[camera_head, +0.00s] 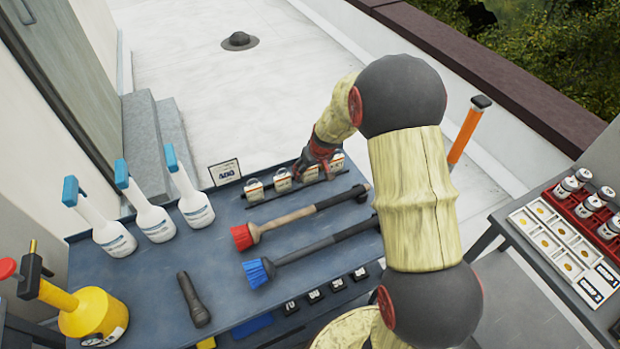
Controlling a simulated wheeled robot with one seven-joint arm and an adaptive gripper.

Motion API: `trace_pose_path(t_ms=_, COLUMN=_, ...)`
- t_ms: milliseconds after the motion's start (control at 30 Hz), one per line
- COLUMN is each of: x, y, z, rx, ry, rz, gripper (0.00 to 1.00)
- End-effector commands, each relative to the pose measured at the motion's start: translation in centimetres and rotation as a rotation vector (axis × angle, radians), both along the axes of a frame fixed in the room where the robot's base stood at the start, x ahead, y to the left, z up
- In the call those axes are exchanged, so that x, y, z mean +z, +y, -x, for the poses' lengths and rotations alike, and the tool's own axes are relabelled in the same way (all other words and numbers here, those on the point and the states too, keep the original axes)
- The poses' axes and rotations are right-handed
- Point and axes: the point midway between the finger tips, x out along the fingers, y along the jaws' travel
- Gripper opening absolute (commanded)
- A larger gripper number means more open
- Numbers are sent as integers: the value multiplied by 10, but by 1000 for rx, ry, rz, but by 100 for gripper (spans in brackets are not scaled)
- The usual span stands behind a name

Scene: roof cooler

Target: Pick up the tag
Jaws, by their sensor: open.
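Several small white labelled pieces with grey tops, which look like the tags, stand in a row along a dark rail at the table's back edge. The leftmost one (254,191) and the second one (282,181) show clearly. The third one (310,174) and the rightmost one (337,161) are close by my gripper. My gripper (318,166) is over the right part of this row, pointing down. Its fingers are small and partly merged with the pieces, so contact cannot be told. I cannot tell which piece is the tag meant.
Spray bottles (196,208), a flashlight (192,300) and a yellow sprayer (93,315) stand or lie leftward. A small framed sign (224,172) is behind. Another table (490,243) is right.

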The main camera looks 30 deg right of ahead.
Motion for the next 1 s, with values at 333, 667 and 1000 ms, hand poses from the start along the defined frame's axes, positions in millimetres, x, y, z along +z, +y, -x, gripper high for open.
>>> trace_pose_path(t_ms=333, x=-7, y=0, z=-4, rx=0, ry=-1, rz=0, gripper=61)
trace_pose_path(t_ms=667, x=-7, y=0, z=-4, rx=0, ry=-1, rz=0, gripper=42)
trace_pose_path(t_ms=1000, x=-7, y=0, z=-4, rx=0, ry=-1, rz=0, gripper=23)
